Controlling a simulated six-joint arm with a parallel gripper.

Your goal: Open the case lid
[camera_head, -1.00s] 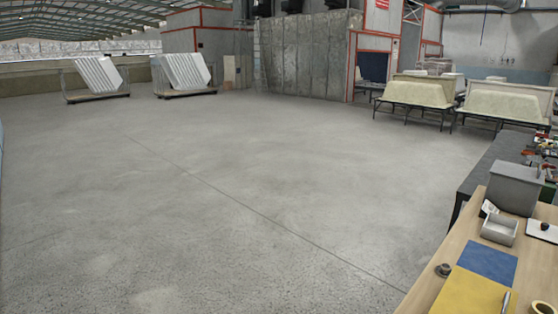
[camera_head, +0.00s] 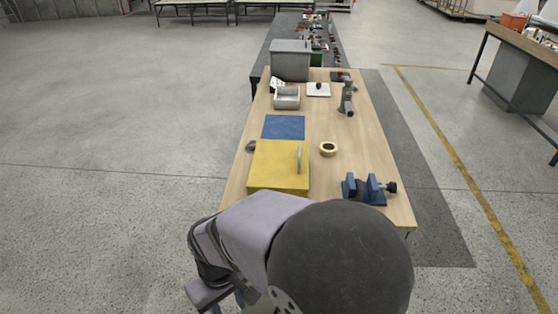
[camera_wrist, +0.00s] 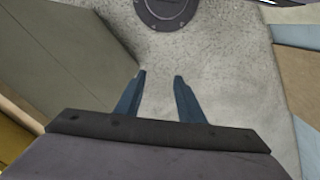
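A grey box-shaped case (camera_head: 290,62) with a flat top stands at the far end of the wooden table. Its top looks closed; I cannot make out a latch or hinge. My gripper (camera_wrist: 161,76) is open in the wrist view, with two blue fingers apart and nothing between them. It points at bare speckled floor. In the head view my arm fills the bottom, at the near end of the table, well away from the grey case.
The wooden table (camera_head: 226,200) holds a yellow panel (camera_head: 277,167) with a metal tool on it, a blue panel (camera_head: 284,127), a tape roll (camera_head: 328,149), a blue vise (camera_head: 366,191), a small grey tray (camera_head: 287,102) and a grey upright tool (camera_head: 347,98). Floor at left is clear.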

